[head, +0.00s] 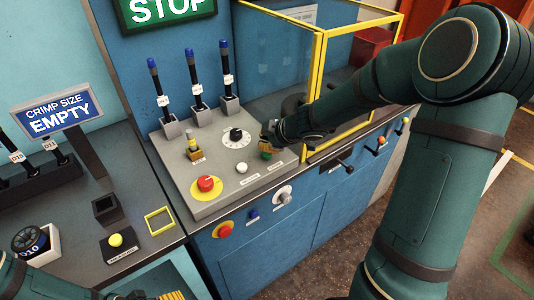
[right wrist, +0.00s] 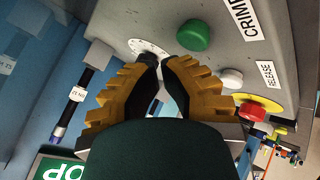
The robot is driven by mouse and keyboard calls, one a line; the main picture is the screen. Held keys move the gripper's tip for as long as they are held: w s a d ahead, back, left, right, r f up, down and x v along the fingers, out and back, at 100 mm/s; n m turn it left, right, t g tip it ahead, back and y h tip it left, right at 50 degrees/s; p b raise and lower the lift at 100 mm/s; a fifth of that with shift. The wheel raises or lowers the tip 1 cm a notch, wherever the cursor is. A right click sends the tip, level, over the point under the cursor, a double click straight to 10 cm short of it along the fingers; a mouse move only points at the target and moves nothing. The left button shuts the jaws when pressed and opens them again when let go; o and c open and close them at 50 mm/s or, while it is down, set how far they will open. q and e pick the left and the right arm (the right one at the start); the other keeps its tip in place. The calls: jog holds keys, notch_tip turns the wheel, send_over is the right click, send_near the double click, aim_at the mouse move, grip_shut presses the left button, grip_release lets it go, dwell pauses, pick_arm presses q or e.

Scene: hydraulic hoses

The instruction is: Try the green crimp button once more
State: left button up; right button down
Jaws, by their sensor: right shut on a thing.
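The green crimp button (right wrist: 195,36) is a round cap on the grey console, beside a label reading CRIM, cut off by the frame. My left gripper (head: 165,296) shows only as a sliver at the bottom edge.
On the console are a white dial (head: 236,138), a white release button (head: 242,168) and a red mushroom button (head: 206,183). Several blue-capped hoses (head: 193,72) stand behind. A yellow-framed clear guard (head: 318,90) is close to my right arm. A sign (head: 58,114) reads CRIMP SIZE EMPTY.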

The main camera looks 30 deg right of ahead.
jog(key=shift+f, duration=0.1)
dwell(0.5)
jog(key=shift+f+b, duration=0.3)
jog(key=shift+f, duration=0.05)
jog(key=shift+f+b, duration=0.35)
jog(key=shift+f, duration=0.1)
dwell(0.7)
dwell(0.3)
jog(key=shift+r+p, duration=0.9)
jog(key=shift+p, duration=0.15)
notch_tip(320, 180, up, 5)
jog(key=p, duration=0.5)
jog(key=shift+r, duration=0.1)
